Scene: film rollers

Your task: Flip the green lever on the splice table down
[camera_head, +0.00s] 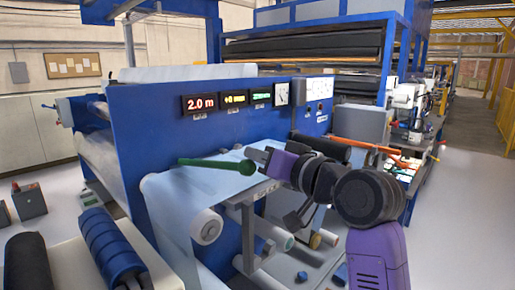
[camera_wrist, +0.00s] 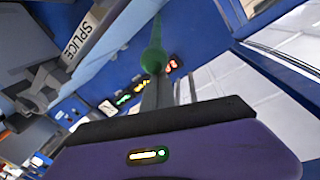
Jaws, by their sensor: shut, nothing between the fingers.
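The green lever (camera_head: 215,164) lies nearly level in the head view above the pale web of the splice table (camera_head: 185,190), with its ball end to the right. My gripper (camera_head: 254,155) is shut and empty, close to the ball end and slightly above it in the picture. The wrist view shows the lever's green ball (camera_wrist: 154,60) just beyond my grey fingertips (camera_wrist: 156,82), its rod running away upward in the picture. Whether the fingers touch the ball I cannot tell.
The blue machine panel with a lit display (camera_head: 201,104) stands behind the lever. A bar marked SPLICE (camera_wrist: 82,36) is at the upper left of the wrist view. White rollers (camera_head: 207,227) and brackets sit below the table. An orange-red bar (camera_head: 345,142) lies behind my arm.

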